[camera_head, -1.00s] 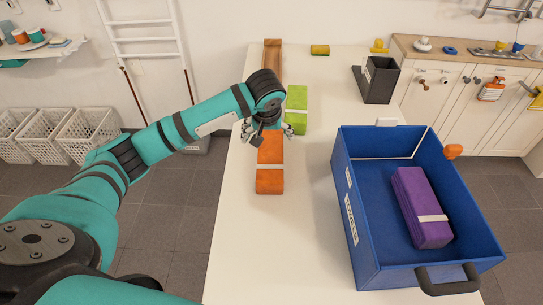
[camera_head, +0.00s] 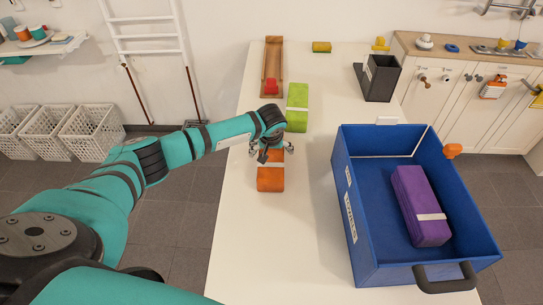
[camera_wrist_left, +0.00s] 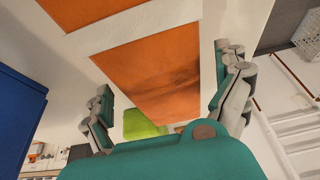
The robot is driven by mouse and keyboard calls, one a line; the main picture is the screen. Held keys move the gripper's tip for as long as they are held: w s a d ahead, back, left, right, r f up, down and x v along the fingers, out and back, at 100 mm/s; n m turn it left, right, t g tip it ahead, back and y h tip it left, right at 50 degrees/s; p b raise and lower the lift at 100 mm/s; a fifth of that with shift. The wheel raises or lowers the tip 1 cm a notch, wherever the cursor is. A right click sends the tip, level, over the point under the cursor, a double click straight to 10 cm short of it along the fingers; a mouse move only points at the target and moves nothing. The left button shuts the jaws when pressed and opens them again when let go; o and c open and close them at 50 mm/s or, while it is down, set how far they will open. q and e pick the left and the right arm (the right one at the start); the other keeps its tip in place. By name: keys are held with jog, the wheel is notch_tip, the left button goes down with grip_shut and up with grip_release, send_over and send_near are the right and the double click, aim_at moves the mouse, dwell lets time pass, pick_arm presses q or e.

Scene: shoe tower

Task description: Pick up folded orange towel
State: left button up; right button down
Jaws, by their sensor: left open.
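The folded orange towel (camera_head: 270,181) with a white band lies on the white table. My left gripper (camera_head: 271,152) is open above its far half, with one finger on each side of the towel. In the left wrist view the orange towel (camera_wrist_left: 150,65) runs between the spread fingertips (camera_wrist_left: 165,75), and the fingers look clear of it. The gripper hides part of the towel in the head view. My right gripper is not in view.
A green folded towel (camera_head: 297,107) lies just beyond the gripper. A blue bin (camera_head: 352,232) holding a purple folded towel (camera_head: 421,205) stands at the right. A brown tray (camera_head: 265,68) and a dark box (camera_head: 378,78) are farther back. The near tabletop (camera_head: 265,250) is clear.

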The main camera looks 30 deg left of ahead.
pick_arm(q)
jog(key=c, duration=1.3)
jog(key=shift+o, duration=0.2)
jog(key=shift+r, duration=0.15)
